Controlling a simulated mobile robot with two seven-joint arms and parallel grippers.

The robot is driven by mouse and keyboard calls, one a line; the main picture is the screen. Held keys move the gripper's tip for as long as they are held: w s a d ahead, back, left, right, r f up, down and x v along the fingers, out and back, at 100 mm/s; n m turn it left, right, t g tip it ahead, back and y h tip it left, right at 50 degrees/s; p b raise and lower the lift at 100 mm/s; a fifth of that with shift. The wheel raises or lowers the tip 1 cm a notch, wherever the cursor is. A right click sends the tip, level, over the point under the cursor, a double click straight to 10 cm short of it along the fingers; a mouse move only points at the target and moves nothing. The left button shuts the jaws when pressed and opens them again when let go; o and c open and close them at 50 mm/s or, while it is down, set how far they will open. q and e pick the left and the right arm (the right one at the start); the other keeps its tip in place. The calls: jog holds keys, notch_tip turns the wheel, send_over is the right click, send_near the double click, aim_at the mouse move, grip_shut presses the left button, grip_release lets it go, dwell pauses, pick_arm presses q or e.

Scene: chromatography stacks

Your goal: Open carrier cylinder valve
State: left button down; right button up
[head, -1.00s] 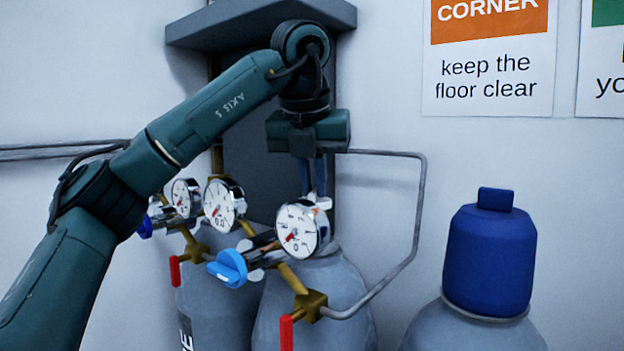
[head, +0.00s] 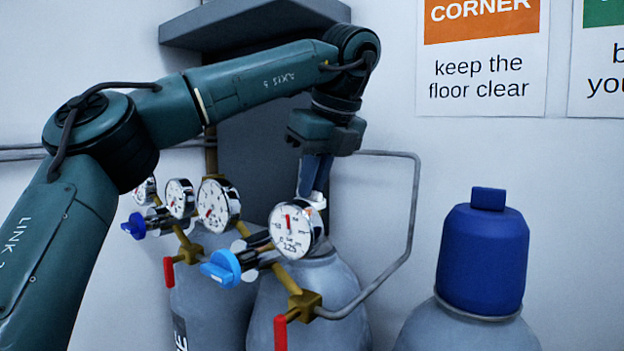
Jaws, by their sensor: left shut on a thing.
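My left gripper (head: 313,190) points down from above, with its fingers shut on the valve (head: 319,203) at the top of a grey cylinder (head: 315,290). Only a small pale, shiny part of the valve shows behind a round white gauge (head: 292,230); the rest is hidden by the gauge and fingers. The red needle on this gauge points up. A blue regulator knob (head: 222,268) sits to the left of the gauge. A red lever (head: 281,333) hangs below a brass fitting (head: 304,306). My right gripper is out of view.
Another grey cylinder (head: 195,300) with gauges stands to the left. A cylinder with a blue cap (head: 485,255) stands to the right. A bent grey pipe (head: 415,205) runs from the brass fitting up the wall. A dark shelf (head: 250,25) juts out above.

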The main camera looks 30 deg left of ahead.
pick_arm(q)
jog(key=shift+w+n+g, duration=0.15)
jog(key=shift+n+g, duration=0.35)
jog(key=shift+n, duration=0.7)
jog(key=c, duration=1.5)
grip_release()
jog(key=v, duration=0.7)
jog(key=shift+d+r, duration=0.2)
jog(key=shift+r, duration=0.05)
jog(key=shift+f, duration=0.1)
